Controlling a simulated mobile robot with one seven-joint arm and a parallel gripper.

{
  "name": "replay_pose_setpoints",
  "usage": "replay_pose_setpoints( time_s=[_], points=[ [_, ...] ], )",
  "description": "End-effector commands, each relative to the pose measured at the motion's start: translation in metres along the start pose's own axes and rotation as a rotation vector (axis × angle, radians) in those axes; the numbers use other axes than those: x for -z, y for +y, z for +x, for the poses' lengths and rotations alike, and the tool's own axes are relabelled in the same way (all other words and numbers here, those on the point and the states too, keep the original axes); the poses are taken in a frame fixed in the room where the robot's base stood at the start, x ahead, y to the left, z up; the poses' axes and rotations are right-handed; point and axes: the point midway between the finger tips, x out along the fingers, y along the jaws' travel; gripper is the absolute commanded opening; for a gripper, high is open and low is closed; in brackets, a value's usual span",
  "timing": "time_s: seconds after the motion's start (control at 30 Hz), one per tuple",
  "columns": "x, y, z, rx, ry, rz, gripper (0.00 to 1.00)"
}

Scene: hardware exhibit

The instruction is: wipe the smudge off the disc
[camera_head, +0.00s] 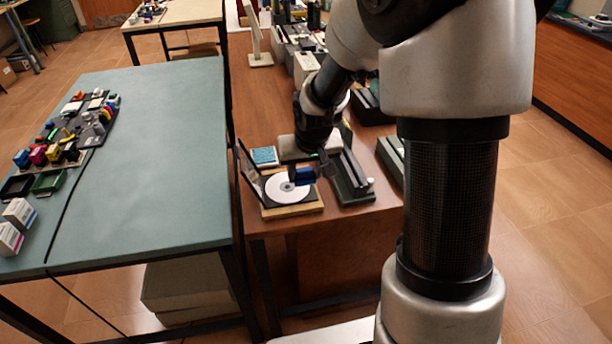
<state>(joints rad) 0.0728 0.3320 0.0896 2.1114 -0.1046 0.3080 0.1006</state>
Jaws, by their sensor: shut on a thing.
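The white disc (282,189) lies in an open black case on a light wooden block (292,212), near the front left of the brown table. My gripper (307,174) is at the disc's right side, shut on a small dark blue thing (304,176), possibly a wiping pad. The blue thing overlaps the right part of the disc in the picture. I cannot tell whether it touches the disc. No smudge can be made out on the disc at this size, and the disc's right edge is partly hidden.
A light blue square pad (264,156) lies behind the disc. A dark green holder (350,182) stands close on the right. The case lid (249,164) stands up on the left. A blue-green table (160,170) with cartridges is farther left, with much bare surface.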

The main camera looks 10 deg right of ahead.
Motion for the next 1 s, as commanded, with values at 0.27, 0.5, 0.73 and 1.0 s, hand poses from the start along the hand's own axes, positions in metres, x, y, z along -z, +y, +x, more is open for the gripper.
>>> replay_pose_setpoints(
  time_s=[0.27, 0.5, 0.73, 1.0],
  points=[
    [0.016, -0.001, -0.025, 0.000, 0.001, -0.001, 0.22],
    [0.020, -0.001, -0.030, 0.000, 0.001, -0.001, 0.22],
    [0.020, -0.001, -0.029, 0.000, 0.001, 0.000, 0.22],
    [0.021, -0.002, -0.030, 0.000, 0.000, 0.000, 0.22]
  ],
)
